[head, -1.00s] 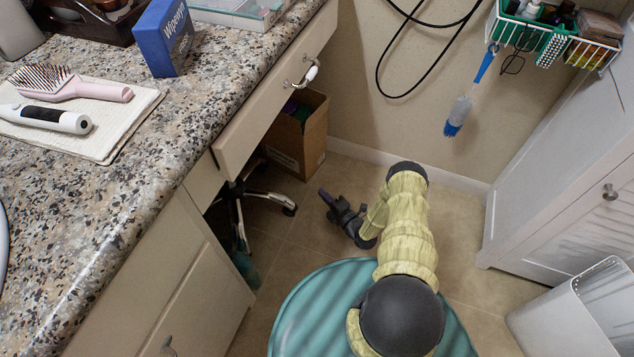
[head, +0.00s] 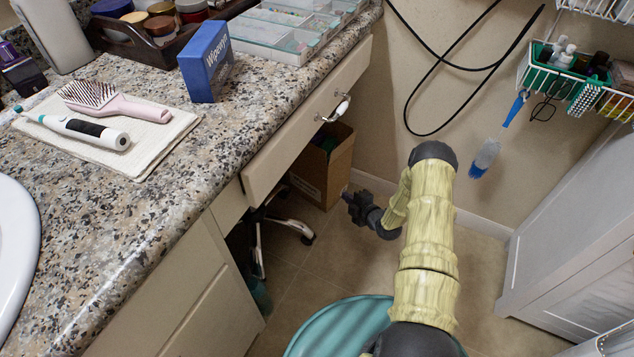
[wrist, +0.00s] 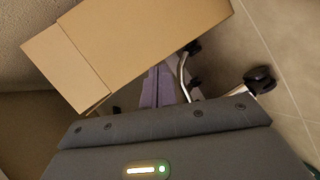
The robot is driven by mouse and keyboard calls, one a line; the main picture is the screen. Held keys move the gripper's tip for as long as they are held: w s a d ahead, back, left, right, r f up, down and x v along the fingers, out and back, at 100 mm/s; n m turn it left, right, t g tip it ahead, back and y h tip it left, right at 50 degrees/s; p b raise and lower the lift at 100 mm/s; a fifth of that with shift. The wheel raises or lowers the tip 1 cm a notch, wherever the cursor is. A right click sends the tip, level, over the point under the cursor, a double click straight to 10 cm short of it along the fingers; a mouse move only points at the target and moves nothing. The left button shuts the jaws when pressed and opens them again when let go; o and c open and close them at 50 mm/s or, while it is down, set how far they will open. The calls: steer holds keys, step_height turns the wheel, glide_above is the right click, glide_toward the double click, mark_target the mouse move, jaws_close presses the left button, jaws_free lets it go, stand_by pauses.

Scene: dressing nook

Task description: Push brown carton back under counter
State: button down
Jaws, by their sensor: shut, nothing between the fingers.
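The brown carton (head: 337,168) stands on the floor partly under the counter drawer, at the back by the wall. Its near side and open top edge show in the head view; its left part is hidden by the drawer front. In the wrist view the carton (wrist: 140,40) fills the top, tilted in the picture. My gripper (head: 352,203) is shut and empty, low over the floor in front of the carton, with its fingers (wrist: 157,88) pointing toward it in the wrist view. I cannot tell whether they touch. The counter (head: 150,200) runs along the left.
A chair base (head: 290,226) with casters stands under the counter beside the carton, close to my fingers. A drawer handle (head: 337,109) sticks out above. A white cabinet (head: 565,235) stands at right. Tiled floor (head: 475,255) between is clear.

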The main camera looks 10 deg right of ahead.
step_height(320, 180, up, 19)
steer(key=s+m+g+h, duration=0.2)
steer(key=m+g+h, duration=0.3)
steer(key=m, duration=0.3)
steer(key=s+a+r+m+g+p, duration=0.2)
steer(key=s+r+m+p, duration=0.15)
steer(key=s+r, duration=0.45)
steer(key=s+a+r+m+g+h+p, duration=0.15)
steer(key=s+r+m, duration=0.25)
steer(key=s+r, duration=0.4)
steer(key=s+a+r+m+g+y+p, duration=0.1)
steer(key=s+a+r+m+p, duration=0.1)
steer(key=s+r+m+p, duration=0.4)
steer(key=s+r+p, duration=0.1)
steer(key=r+p, duration=2.7)
steer(key=r, duration=0.3)
steer(key=s+r+n+p, duration=0.1)
steer(key=s+r+p, duration=0.1)
steer(key=r+p, duration=2.7)
steer(key=shift+v, duration=0.9)
steer(key=shift+f+n+g, duration=0.1)
steer(key=shift+n+g, duration=0.15)
